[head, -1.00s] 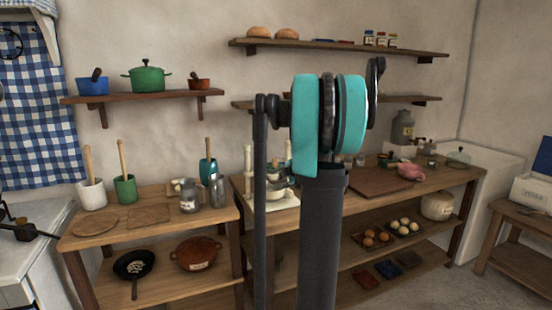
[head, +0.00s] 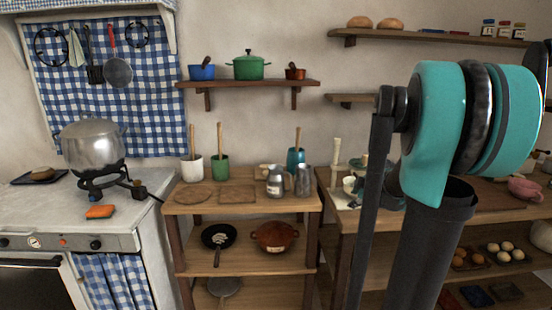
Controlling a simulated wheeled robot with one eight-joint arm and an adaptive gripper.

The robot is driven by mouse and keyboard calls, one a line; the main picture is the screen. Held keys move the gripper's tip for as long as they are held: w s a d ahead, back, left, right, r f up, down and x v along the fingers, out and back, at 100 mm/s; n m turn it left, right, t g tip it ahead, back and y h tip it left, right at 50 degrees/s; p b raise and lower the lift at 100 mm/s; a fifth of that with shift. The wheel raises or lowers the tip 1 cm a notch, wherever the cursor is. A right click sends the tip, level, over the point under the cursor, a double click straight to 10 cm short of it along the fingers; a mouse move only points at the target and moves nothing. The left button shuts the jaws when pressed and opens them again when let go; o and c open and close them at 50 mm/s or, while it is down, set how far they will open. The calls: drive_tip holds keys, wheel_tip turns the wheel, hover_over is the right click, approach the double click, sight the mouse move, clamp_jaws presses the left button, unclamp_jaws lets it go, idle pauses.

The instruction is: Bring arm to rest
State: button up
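My arm (head: 440,140) stands up in the right part of the head view, with a teal joint at the top and dark grey links below. It hides part of the right-hand wooden counter and the wall shelf behind it. I do not see my gripper's fingers clearly in this view, and I cannot make out anything held.
A stove (head: 70,235) with a large steel pot (head: 92,145) stands at the left. A wooden table (head: 290,205) with utensil crocks and jugs stands in the middle, under a wall shelf (head: 250,84) with pots.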

drive_tip(key=s+a+f+m+g, duration=0.1)
drive_tip(key=s+a+f+m, duration=0.2)
drive_tip(key=s, duration=0.6)
drive_tip(key=s+a+f+m+g, duration=0.2)
drive_tip(key=s+a+f+m, duration=0.2)
drive_tip(key=s, duration=0.6)
drive_tip(key=s+a+f+m+g+h, duration=0.1)
drive_tip(key=s+a+f+m+g, duration=0.1)
drive_tip(key=s+a+f+m, duration=0.2)
drive_tip(key=s+f+m, duration=0.3)
drive_tip(key=s, duration=0.2)
drive_tip(key=shift+s+f, duration=0.2)
drive_tip(key=shift+f, duration=0.15)
